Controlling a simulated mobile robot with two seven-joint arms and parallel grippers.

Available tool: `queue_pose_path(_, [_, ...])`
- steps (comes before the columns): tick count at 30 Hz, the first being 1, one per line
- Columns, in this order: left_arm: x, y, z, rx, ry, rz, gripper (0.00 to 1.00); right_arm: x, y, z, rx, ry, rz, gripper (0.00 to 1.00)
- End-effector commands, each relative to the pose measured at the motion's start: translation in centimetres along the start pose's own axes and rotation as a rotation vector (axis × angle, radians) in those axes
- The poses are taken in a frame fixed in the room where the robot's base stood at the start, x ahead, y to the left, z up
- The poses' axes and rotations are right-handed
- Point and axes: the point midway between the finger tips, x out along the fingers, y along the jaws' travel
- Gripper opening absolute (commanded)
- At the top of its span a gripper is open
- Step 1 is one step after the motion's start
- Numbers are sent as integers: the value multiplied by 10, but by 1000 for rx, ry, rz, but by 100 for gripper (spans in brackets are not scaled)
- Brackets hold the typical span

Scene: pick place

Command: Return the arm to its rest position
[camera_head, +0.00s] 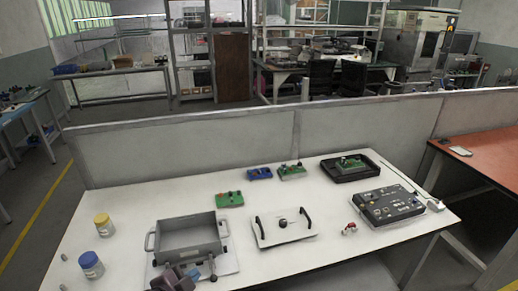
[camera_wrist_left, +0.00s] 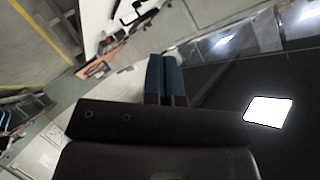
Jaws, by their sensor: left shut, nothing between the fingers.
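My left gripper (camera_head: 194,273) shows at the bottom edge of the head view, in front of the grey open box, with most of its arm out of frame. In the left wrist view its two blue fingers (camera_wrist_left: 165,78) lie side by side, shut, with nothing between them. My right gripper is in neither view.
The white table (camera_head: 150,208) bears a grey box (camera_head: 187,235), a white plate with black handles (camera_head: 284,232), a dark control box (camera_head: 388,206), a black tray (camera_head: 338,176), a yellow-lidded jar (camera_head: 104,226) and a blue-lidded jar (camera_head: 92,266). A low partition (camera_head: 200,150) stands behind.

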Motion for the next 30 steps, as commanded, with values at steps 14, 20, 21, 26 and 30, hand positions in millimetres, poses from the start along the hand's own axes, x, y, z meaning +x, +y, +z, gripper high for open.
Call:
queue_pose_path(14, [-52,36,85,-694,-44,-194,0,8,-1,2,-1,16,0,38])
queue_pose_path(20, [-96,80,141,-853,-188,-264,0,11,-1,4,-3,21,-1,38])
queue_pose_path(21, [-103,88,148,-871,-210,-270,0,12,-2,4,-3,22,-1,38])
queue_pose_path(26, [-119,111,159,-906,-261,-267,0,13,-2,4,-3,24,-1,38])
queue_pose_path(30, [-122,114,161,-907,-268,-264,0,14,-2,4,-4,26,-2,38])
